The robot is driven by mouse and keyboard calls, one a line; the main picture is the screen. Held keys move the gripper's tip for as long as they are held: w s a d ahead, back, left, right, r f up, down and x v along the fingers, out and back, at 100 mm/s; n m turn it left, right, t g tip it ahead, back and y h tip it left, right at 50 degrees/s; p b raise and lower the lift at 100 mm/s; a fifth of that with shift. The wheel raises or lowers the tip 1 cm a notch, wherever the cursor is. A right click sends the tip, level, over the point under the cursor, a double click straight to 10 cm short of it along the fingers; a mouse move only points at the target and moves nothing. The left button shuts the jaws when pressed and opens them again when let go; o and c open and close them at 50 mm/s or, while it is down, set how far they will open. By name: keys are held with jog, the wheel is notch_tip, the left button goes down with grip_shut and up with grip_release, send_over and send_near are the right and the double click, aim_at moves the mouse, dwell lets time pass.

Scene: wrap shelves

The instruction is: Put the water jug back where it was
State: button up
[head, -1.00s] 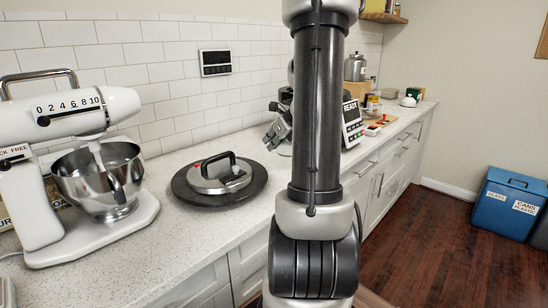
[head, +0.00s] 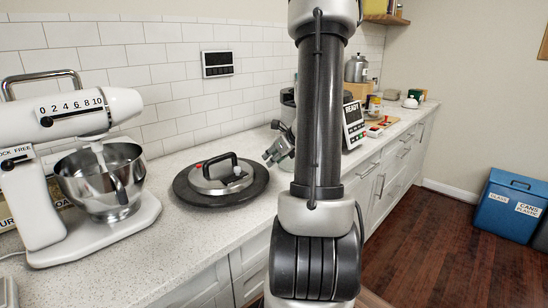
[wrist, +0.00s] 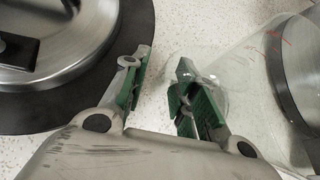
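A clear, see-through vessel that looks like the water jug (wrist: 240,62), with faint red marks on its wall, stands at the right of the wrist view. My gripper (wrist: 158,88) is open, its two green-padded fingers apart. The right finger overlaps the clear edge of the jug; I cannot tell whether they touch. No solid thing shows clearly between the fingers. In the head view my gripper (head: 278,152) is low over the counter, just right of a round lidded dark plate (head: 220,198). The jug is hidden or too faint to make out there.
The round plate (wrist: 108,75) lies close left of my gripper. A dark-rimmed metal disc (wrist: 305,65) shows at the right, partly through the jug. A stand mixer (head: 105,215) is at the left, a tiled wall behind. Bare counter (head: 205,245) lies in front.

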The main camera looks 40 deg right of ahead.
jog(key=shift+s+r, duration=0.1)
jog(key=shift+r, duration=0.15)
jog(key=v, duration=1.1)
jog(key=s+a+r+n+g+y, duration=0.1)
jog(key=s+a+r+n+g, duration=0.1)
jog(key=a+n, duration=0.7)
jog(key=s+a+r+n+g+y, duration=0.1)
jog(key=s+a+r+n, duration=0.15)
jog(key=a+n, duration=0.6)
jog(key=s+a+n+g+h, duration=0.1)
jog(key=s+n, duration=0.3)
jog(key=n, duration=0.5)
jog(key=s+a+n, duration=0.4)
jog(key=s+n, duration=0.1)
jog(key=n, duration=0.4)
jog(key=shift+s+r+g+h, duration=0.15)
jog(key=shift+r+g+h, duration=0.2)
jog(key=shift+g+h, duration=0.05)
